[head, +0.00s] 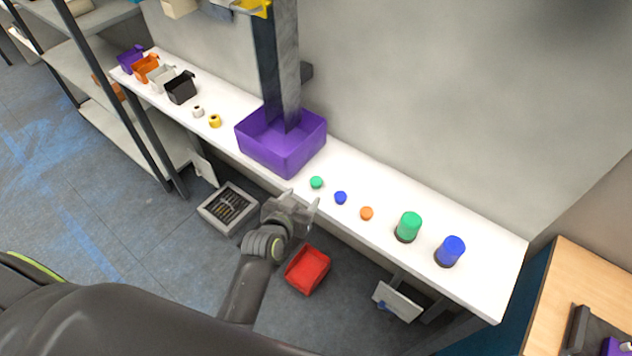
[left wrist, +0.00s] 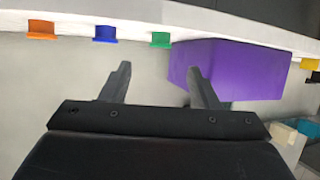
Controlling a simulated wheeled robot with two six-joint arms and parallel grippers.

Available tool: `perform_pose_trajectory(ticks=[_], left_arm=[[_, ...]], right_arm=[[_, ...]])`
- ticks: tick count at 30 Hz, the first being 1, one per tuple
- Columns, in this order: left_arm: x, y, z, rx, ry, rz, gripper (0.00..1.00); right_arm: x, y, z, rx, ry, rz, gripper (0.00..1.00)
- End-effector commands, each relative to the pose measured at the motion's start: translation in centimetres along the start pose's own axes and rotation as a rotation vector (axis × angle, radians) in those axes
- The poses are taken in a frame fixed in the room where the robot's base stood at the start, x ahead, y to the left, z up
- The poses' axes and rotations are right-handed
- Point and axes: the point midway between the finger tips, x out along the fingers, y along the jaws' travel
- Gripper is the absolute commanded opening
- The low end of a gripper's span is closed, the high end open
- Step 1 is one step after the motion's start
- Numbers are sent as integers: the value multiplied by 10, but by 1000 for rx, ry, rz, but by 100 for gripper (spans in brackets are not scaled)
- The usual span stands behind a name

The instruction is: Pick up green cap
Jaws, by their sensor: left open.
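The small green cap (head: 316,182) sits on the white shelf, just right of the purple bin. It also shows in the left wrist view (left wrist: 161,39), near the top, left of the purple bin. My left gripper (head: 302,200) is open and empty in front of the shelf's edge, a little below and left of the green cap in the head view. My right gripper is not in view.
A purple bin (head: 265,157) stands at a dark post. A blue cap (head: 340,197), an orange cap (head: 366,213), a green cylinder (head: 409,226) and a blue cylinder (head: 451,250) line the white shelf (head: 478,290). A red bin (head: 307,270) and a grey tray (head: 214,213) lie below.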

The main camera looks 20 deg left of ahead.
Motion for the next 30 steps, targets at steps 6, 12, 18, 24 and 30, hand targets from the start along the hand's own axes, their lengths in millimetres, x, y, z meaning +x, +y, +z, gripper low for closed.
perform_pose_trajectory(ticks=[6, 12, 18, 24, 30], left_arm=[[30, 0, 0, 2, 0, 0, 56], [39, 0, 0, 0, 0, 0, 56], [58, -1, 0, 3, 0, 0, 56], [80, -1, 1, 2, 0, 0, 56], [89, -1, 1, 1, 0, -1, 56]], right_arm=[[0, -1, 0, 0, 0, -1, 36], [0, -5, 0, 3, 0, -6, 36], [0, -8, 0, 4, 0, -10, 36], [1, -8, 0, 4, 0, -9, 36], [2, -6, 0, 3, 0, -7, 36]])
